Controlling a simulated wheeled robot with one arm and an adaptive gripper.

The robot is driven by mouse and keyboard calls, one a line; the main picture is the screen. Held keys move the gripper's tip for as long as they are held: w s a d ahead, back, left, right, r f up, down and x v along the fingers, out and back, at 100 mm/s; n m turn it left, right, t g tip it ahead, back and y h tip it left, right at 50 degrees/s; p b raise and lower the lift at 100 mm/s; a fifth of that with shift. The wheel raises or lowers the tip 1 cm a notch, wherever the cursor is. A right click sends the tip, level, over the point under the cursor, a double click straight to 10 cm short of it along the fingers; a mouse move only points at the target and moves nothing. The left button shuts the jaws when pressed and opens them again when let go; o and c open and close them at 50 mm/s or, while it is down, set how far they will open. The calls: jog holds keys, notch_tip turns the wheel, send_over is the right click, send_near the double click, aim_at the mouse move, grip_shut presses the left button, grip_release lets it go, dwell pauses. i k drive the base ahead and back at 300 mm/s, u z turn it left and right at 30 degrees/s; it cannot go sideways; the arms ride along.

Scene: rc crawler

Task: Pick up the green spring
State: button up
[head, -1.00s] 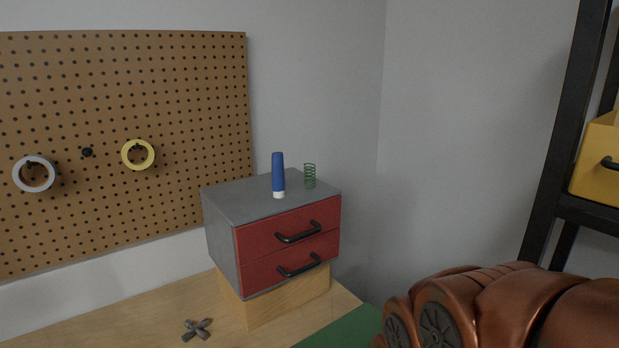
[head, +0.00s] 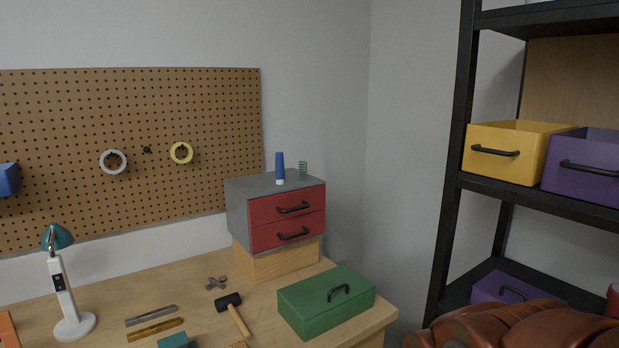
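The green spring (head: 303,170) stands upright on top of the grey cabinet (head: 238,209) with two red drawers, near its back right. A blue tube with a white cap (head: 280,168) stands on the same top, just left of the spring. The cabinet rests on a wooden block (head: 277,261) on the workbench. My copper-coloured arm shows at the bottom right, well away from the spring. My gripper is not in view.
A green toolbox (head: 326,301), a hammer (head: 233,310) and a white lamp (head: 66,298) are on the workbench. A black shelf (head: 452,165) with yellow (head: 515,152) and purple bins stands at right. A pegboard (head: 120,160) with tape rolls hangs behind.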

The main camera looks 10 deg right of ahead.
aim_at(300, 164)
jog(key=z, duration=0.25)
jog(key=i, duration=1.2)
jog(key=u, duration=0.7)
